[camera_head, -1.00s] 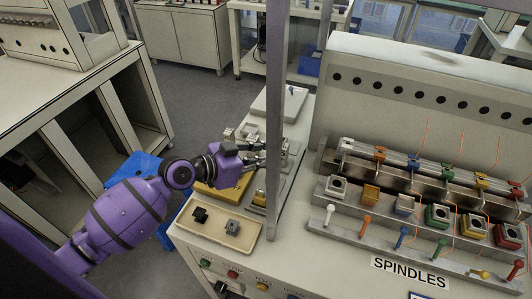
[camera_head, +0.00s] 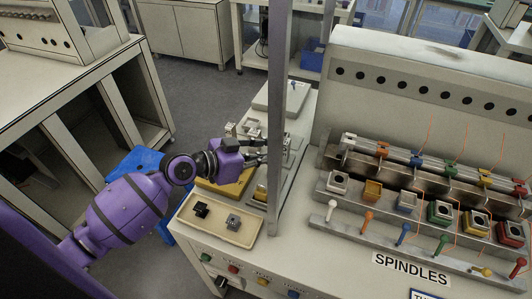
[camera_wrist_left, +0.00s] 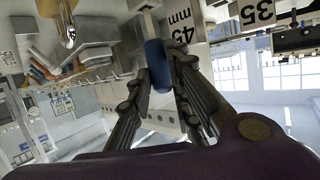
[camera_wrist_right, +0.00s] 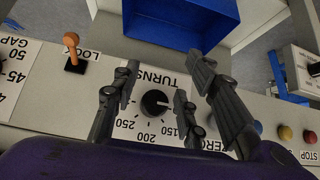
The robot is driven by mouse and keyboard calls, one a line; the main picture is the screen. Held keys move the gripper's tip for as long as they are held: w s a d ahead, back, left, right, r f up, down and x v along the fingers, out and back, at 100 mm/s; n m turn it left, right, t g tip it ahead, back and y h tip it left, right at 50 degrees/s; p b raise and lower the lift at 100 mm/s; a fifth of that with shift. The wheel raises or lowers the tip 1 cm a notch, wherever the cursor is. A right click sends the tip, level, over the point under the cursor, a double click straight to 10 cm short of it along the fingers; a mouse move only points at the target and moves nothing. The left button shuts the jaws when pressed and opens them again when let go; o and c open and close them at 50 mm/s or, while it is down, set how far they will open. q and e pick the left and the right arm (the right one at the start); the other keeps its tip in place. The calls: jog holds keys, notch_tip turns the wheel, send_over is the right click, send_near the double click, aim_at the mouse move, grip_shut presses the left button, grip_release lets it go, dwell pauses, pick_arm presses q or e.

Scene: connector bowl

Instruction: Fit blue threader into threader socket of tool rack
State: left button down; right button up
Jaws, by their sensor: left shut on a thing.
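The blue threader (camera_wrist_left: 157,65) shows in the left wrist view as a rounded blue body between the fingers. My left gripper (camera_wrist_left: 158,70) is shut on it. In the head view the left gripper (camera_head: 263,153) reaches in among small grey fixtures (camera_head: 292,145) behind the upright post, and the threader itself cannot be made out. I cannot tell which fixture is the tool rack, and no threader socket is clearly visible. My right gripper (camera_wrist_right: 167,75) is seen only in its own wrist view, open and empty, with its fingers apart over a panel.
A grey post (camera_head: 278,120) stands close beside the left gripper. A beige tray (camera_head: 222,223) with two small blocks lies in front. The spindle rack (camera_head: 345,222) with coloured parts fills the right. Under the right gripper are a black knob (camera_wrist_right: 154,102) and an orange lever (camera_wrist_right: 71,45).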

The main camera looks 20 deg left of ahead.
pick_arm(q)
jog(key=shift+f, duration=0.35)
pick_arm(e)
jog(key=shift+s+a+f, duration=0.1)
jog(key=shift+s+f, duration=0.2)
jog(key=shift+f, duration=0.1)
pick_arm(q)
jog(key=shift+f+b, duration=0.5)
jog(key=shift+b, duration=0.1)
pick_arm(e)
jog(key=shift+s+d+f, duration=0.2)
jog(key=shift+s+f, duration=0.3)
jog(key=shift+f, duration=0.1)
pick_arm(q)
jog(key=shift+f+b, duration=0.3)
jog(key=shift+f, duration=0.05)
pick_arm(e)
jog(key=shift+s+a+f, duration=0.2)
jog(key=shift+s+f, duration=0.05)
jog(key=shift+f, duration=0.1)
pick_arm(q)
jog(key=shift+f+b, duration=0.3)
jog(key=shift+f, duration=0.15)
pick_arm(e)
jog(key=shift+s+d+f+g, duration=0.15)
jog(key=shift+s+f+g, duration=0.2)
jog(key=shift+f, duration=0.2)
